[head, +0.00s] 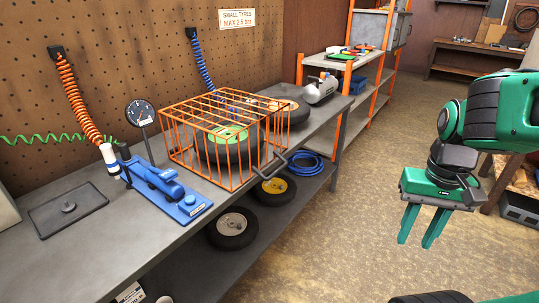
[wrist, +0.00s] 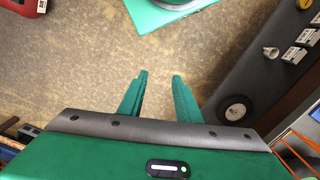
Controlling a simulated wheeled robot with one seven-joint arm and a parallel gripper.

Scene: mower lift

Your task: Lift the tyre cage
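The orange wire tyre cage (head: 175,132) stands on the grey workbench in the head view, over a black tyre with a green hub (head: 226,134). A dark handle (head: 272,163) sticks out at its front right, over the bench's front edge. My gripper (head: 415,243) hangs in the air over the floor, well to the right of the bench and apart from the cage. Its two green fingers point down, spread with an empty gap, also in the wrist view (wrist: 159,78). At the wrist view's right edge, orange bars (wrist: 296,150) show in part.
A blue tyre-inflating tool (head: 168,187), a pressure gauge (head: 140,113) and a dark plate (head: 67,208) are left of the cage. Another tyre (head: 295,110) lies behind it. Tyres (head: 231,228) and a blue hose (head: 305,164) are on the lower shelf. The floor (head: 335,235) between bench and gripper is clear.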

